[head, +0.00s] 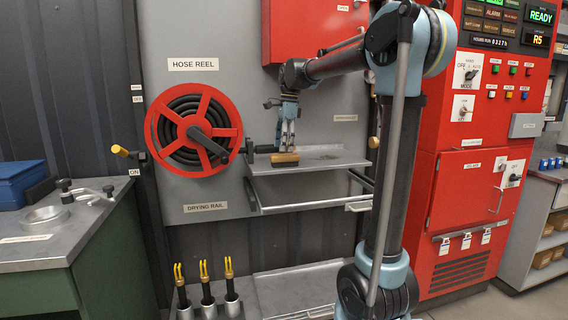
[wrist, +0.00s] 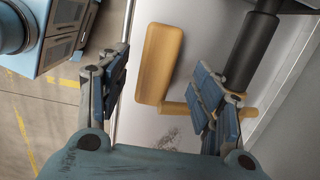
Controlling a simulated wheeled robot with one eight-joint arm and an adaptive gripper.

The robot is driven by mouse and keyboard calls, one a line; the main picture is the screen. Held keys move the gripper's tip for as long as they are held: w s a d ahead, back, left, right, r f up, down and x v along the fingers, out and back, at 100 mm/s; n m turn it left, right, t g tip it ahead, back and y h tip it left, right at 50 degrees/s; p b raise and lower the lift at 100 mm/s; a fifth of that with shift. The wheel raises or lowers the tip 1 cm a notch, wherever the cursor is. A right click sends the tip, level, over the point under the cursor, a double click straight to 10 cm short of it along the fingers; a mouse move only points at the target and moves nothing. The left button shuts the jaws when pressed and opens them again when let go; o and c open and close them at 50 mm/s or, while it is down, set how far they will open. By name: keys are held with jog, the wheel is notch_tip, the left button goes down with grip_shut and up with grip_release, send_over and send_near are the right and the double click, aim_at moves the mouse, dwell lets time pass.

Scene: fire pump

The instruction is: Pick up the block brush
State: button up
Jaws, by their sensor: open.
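The block brush, a wooden block, lies on the upper metal shelf (head: 340,157) below my gripper in the head view (head: 285,159). In the wrist view the tan block (wrist: 160,63) shows ahead of and between my fingers, with no finger touching it that I can see. Its bristles are hidden. My gripper (head: 287,143) points down above the block. In the wrist view my gripper (wrist: 160,88) is open and empty, one finger either side of the block.
The red hose reel (head: 193,129) is left of the shelf. The shelf's right part is clear. A rail runs below it.

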aim_at(285, 154)
jog(key=shift+d+f, duration=0.2)
jog(key=shift+f, duration=2.7)
jog(key=c, duration=1.2)
